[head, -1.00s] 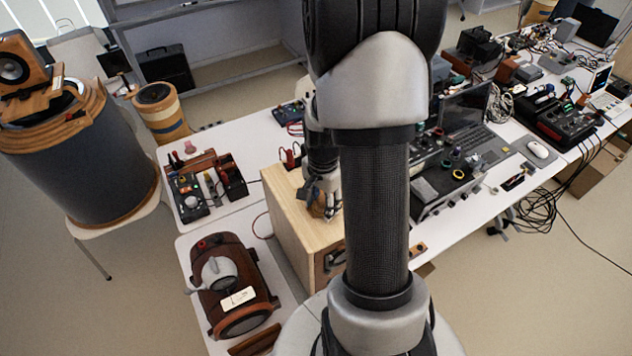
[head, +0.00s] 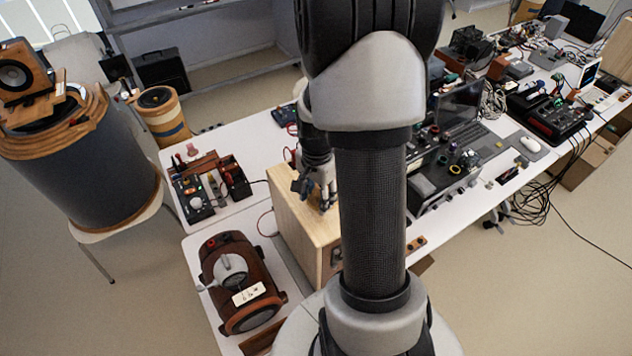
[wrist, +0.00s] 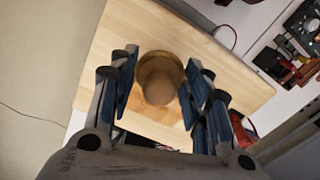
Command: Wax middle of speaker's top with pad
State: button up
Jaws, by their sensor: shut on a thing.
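The speaker is a pale wooden box; its top (head: 294,199) shows left of my arm in the head view, and its wood (wrist: 120,48) fills the middle of the wrist view. The pad (wrist: 160,78) is a round brown piece between my fingers, over the speaker's top. My gripper (wrist: 160,76) is shut on the pad, with blue-lined fingers on both sides. In the head view my gripper (head: 322,194) points down over the top, and the pad is hard to make out there. A darker orange tone shows on the wood around the pad. I cannot tell whether the pad touches the wood.
A dark brown barrel-shaped device (head: 238,280) stands left of the speaker. A laptop (head: 462,115) and electronics crowd the table to the right. My arm covers part of the speaker.

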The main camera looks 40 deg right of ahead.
notch_tip(320, 180, up, 3)
jog(key=shift+w+a+f+p, duration=0.1)
jog(key=shift+f+p, duration=0.05)
jog(key=shift+p, duration=0.7)
jog(key=shift+r+p, duration=0.5)
jog(key=shift+r, duration=0.25)
jog(key=shift+f, duration=0.1)
